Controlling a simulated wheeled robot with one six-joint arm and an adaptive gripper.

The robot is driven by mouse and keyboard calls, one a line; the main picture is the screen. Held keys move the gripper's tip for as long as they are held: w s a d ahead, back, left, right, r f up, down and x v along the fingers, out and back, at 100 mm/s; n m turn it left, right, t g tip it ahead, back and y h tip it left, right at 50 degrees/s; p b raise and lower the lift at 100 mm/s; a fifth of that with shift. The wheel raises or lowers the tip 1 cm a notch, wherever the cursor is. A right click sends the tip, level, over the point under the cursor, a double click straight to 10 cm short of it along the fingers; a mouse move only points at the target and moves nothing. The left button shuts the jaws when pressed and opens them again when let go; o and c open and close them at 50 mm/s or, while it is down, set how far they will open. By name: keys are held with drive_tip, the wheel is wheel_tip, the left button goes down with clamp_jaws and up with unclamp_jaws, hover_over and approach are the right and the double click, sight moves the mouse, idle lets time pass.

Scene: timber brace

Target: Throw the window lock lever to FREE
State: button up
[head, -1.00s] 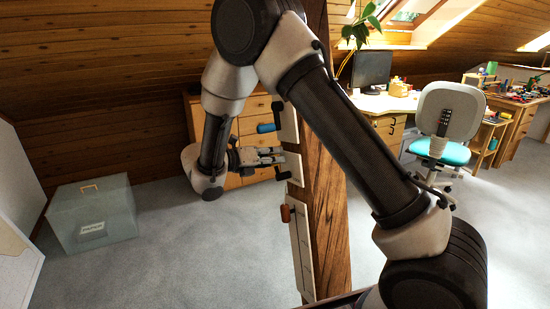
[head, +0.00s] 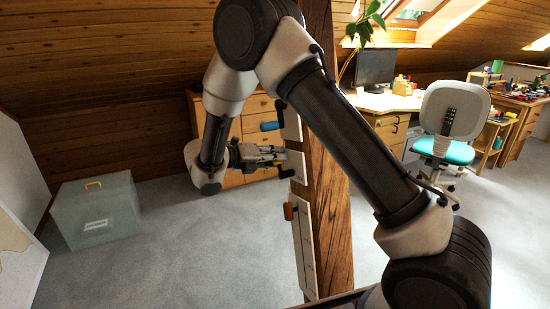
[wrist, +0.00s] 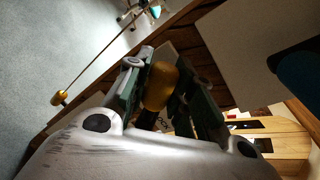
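A timber post (head: 327,215) carries white plates with handles. The middle plate (head: 297,166) is beside my gripper (head: 284,155); a dark piece (head: 286,173) shows just below the fingers. In the wrist view my gripper (wrist: 168,95) has its two fingers apart, one on each side of an amber handle (wrist: 160,86). I cannot tell whether the fingers touch it. A blue handle (head: 270,126) is on the upper plate and an orange-red handle (head: 289,210) on the lower plate.
A second amber knob (wrist: 60,97) shows at left in the wrist view. A translucent box (head: 97,212) stands on the carpet at left. A drawer cabinet (head: 250,110) is behind the gripper. A chair (head: 450,115) and desk (head: 385,105) are at right. Carpet between box and post is clear.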

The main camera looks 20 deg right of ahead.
drive_tip(key=o, duration=0.4)
drive_tip(key=v, duration=1.2)
